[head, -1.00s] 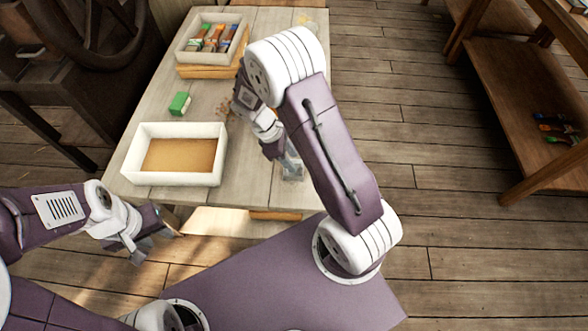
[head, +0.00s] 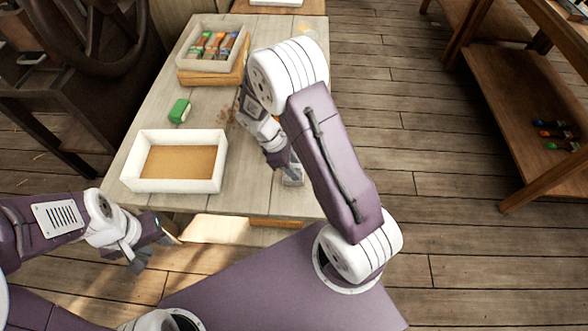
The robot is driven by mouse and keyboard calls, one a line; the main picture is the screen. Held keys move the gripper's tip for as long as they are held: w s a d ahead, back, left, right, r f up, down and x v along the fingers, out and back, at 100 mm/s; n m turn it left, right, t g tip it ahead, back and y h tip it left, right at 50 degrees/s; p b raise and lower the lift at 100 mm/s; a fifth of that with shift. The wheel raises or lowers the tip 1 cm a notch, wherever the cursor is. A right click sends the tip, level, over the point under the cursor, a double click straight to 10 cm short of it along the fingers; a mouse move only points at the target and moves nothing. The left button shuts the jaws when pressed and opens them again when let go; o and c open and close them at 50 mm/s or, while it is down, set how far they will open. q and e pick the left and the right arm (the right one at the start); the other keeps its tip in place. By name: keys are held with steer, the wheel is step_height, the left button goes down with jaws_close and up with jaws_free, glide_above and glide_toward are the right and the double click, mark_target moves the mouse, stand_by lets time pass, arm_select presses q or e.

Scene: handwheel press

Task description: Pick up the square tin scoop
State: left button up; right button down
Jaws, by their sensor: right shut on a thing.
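The square tin scoop (head: 292,178) is a small grey metal piece at the table's near right part. My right gripper (head: 289,165) reaches down over it from above and is shut on it. The fingers and my forearm hide part of the scoop, and I cannot tell whether it is clear of the tabletop. My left gripper (head: 155,253) is open and empty, in front of the table's near left corner and below its top.
A white tray with a brown bottom (head: 132,179) stands left of the scoop. A green block (head: 179,110) lies behind it. A box of colourful packets (head: 186,51) sits at the back. A handwheel press (head: 73,57) stands left; a wooden shelf (head: 490,115) stands right.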

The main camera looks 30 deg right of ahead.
steer(key=s+a+r+p, duration=0.2)
steer(key=s+r+p, duration=0.1)
steer(key=s+r, duration=0.6)
steer(key=shift+s+a+r, duration=0.25)
steer(key=shift+s, duration=1)
steer(key=shift+w, duration=0.1)
